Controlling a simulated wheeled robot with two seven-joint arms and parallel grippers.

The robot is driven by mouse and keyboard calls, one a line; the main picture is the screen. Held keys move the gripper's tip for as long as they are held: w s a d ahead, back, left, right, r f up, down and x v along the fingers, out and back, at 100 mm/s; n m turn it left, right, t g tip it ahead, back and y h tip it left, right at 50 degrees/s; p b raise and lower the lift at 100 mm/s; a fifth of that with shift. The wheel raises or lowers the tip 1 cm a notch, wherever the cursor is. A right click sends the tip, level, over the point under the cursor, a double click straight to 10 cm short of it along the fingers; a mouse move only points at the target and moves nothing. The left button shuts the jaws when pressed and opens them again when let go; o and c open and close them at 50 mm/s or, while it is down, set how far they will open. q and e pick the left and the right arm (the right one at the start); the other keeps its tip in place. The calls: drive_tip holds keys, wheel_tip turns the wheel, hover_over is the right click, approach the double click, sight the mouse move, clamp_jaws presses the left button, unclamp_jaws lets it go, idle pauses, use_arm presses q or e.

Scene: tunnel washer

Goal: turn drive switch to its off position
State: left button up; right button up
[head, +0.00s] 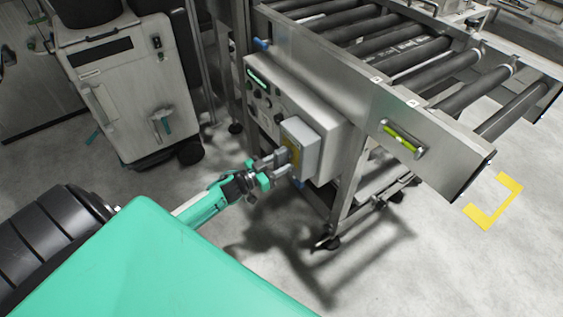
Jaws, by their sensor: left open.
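The drive switch (293,154) is on a grey box (304,140) with a yellow plate, on the lower right of the control panel (265,101). The panel is on the side of a roller conveyor. My left gripper (277,166) is open at the switch, with its fingers in front of the yellow plate. The fingers hide part of the switch, so I cannot tell its setting or whether they touch it. My right gripper is not in view.
The roller conveyor (340,62) stands on metal legs with feet on the floor. A grey wheeled cabinet (125,90) stands at the upper left. A yellow floor marking (494,202) lies at the right.

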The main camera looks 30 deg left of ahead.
use_arm(q)
drive_tip(key=shift+w+d, duration=0.1)
drive_tip(key=shift+w, duration=0.15)
clamp_jaws()
